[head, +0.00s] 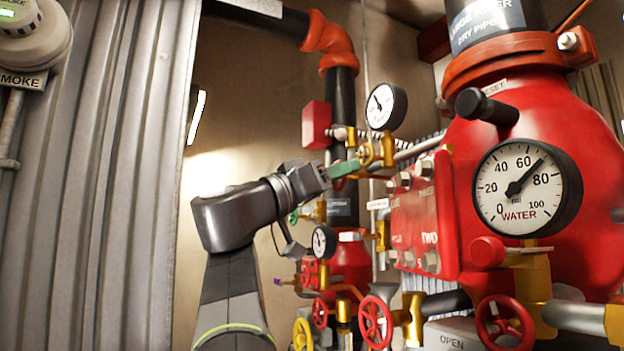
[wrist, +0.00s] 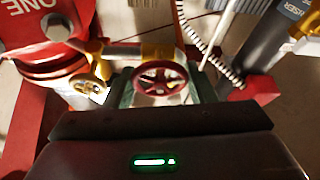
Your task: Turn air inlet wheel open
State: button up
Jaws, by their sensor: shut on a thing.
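A dark red handwheel (wrist: 160,78) on a brass valve sits between the two green fingers of my gripper (wrist: 160,92) in the wrist view. The fingers close on its rim from left and right. No label naming it as the air inlet wheel is readable. In the head view my gripper (head: 345,168) reaches in from the left to the pipework, and its green fingers hide the red wheel there. A yellow brass wheel (wrist: 88,83) is left of my gripper in the wrist view; it also shows in the head view (head: 367,155), just beyond the fingers.
A white-faced gauge (head: 385,107) stands above my gripper. The big red valve body (head: 540,110) with its water gauge (head: 527,187) fills the right. Several other red and yellow wheels sit low. A corrugated wall (head: 90,180) is on the left.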

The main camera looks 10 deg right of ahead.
jog(key=shift+n, duration=0.5)
jog(key=o, duration=1)
jog(key=b+v, duration=0.5)
jog(key=v, duration=0.8)
jog(key=shift+s+a+f, duration=0.15)
jog(key=shift+s+a, duration=0.1)
jog(key=shift+a, duration=0.05)
jog(key=shift+d, duration=0.1)
